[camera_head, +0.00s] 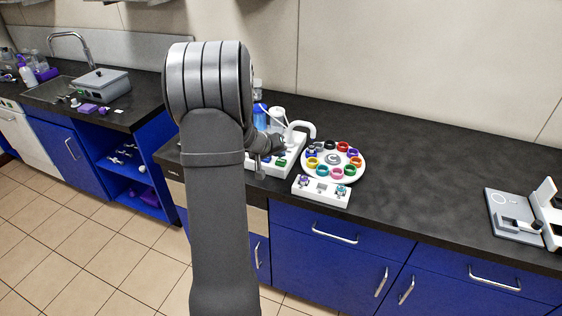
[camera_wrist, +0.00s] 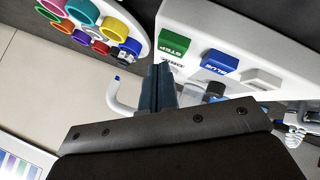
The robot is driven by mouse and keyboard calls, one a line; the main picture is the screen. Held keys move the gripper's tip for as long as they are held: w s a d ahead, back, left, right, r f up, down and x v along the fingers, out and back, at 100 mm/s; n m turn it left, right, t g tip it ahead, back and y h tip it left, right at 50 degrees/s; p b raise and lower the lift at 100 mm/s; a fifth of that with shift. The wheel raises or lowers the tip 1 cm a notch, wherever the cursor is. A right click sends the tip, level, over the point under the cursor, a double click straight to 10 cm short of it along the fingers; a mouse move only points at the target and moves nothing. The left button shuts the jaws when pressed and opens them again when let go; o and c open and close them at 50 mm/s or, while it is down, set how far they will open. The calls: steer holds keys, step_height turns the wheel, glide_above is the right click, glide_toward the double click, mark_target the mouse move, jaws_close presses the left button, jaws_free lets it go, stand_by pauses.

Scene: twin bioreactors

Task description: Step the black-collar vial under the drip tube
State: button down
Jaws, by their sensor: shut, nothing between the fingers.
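A white round carousel (camera_head: 306,172) holds a ring of vials with coloured collars. It also shows at the upper left of the wrist view (camera_wrist: 147,30). My gripper (camera_wrist: 158,68) is shut and empty, close beside the STEP button; contact is unclear.
A small white box with knobs (camera_head: 321,190) stands before the carousel. A grey and white device (camera_head: 512,215) stands far right. The dark counter (camera_head: 420,170) between them is clear. A blue bottle (camera_head: 260,115) stands behind my arm.

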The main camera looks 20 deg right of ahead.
mark_target(279, 163)
steer(key=shift+r, duration=2.5)
step_height(279, 163, up, 4)
steer(key=shift+f, duration=0.2)
